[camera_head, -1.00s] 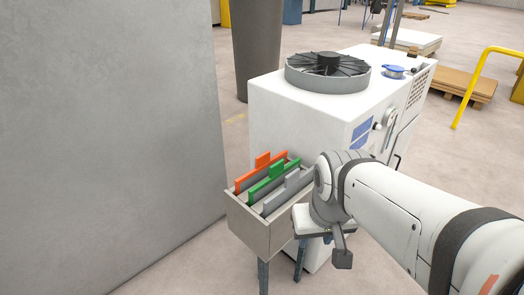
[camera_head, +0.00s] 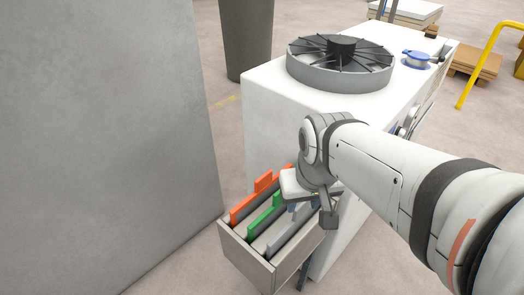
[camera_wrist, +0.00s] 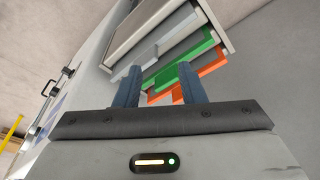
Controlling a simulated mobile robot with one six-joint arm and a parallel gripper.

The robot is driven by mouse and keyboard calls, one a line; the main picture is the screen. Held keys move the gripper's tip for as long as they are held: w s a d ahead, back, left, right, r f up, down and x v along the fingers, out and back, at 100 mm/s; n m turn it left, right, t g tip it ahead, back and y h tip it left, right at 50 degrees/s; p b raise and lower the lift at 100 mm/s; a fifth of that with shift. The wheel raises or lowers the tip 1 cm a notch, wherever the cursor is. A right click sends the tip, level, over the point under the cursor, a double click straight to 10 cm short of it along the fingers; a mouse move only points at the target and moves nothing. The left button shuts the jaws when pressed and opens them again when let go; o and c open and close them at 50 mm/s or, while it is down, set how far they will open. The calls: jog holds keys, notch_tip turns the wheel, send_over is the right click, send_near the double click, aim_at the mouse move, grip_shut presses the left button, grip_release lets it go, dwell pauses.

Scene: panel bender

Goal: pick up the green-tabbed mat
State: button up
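The green-tabbed mat (camera_head: 262,217) stands on edge in an open grey bin (camera_head: 248,258), between an orange mat (camera_head: 243,207) and a grey mat (camera_head: 290,229). In the wrist view the green mat (camera_wrist: 206,48) shows between the grey mat (camera_wrist: 178,31) and the orange mat (camera_wrist: 213,67). My gripper's two blue-grey fingers (camera_wrist: 160,86) are apart with nothing held between them. The green tab appears in the gap between the fingers.
A white machine cabinet (camera_head: 275,125) with a round black fan (camera_head: 340,65) on top stands right behind the bin. A large grey panel (camera_head: 100,130) stands to the left. A dark column (camera_head: 246,38) rises behind. Open floor lies between panel and cabinet.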

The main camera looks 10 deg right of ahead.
jog(key=w+f+m+g+p, duration=0.25)
jog(key=w+m, duration=0.25)
jog(key=w, duration=0.3)
jog(key=shift+w+a+f+m+p, duration=0.1)
jog(key=shift+w+f+m+p, duration=0.7)
jog(key=shift+f, duration=1.75)
jog(key=shift+w+a+f+m+p, duration=0.1)
jog(key=shift+w+f+m+p, duration=0.15)
jog(key=shift+w+f+m, duration=1.6)
jog(key=shift+w+a+f+m+p, duration=0.15)
jog(key=shift+w+f+p, duration=0.35)
jog(key=shift+f, duration=2.75)
jog(key=shift+d, duration=0.1)
grip_shut()
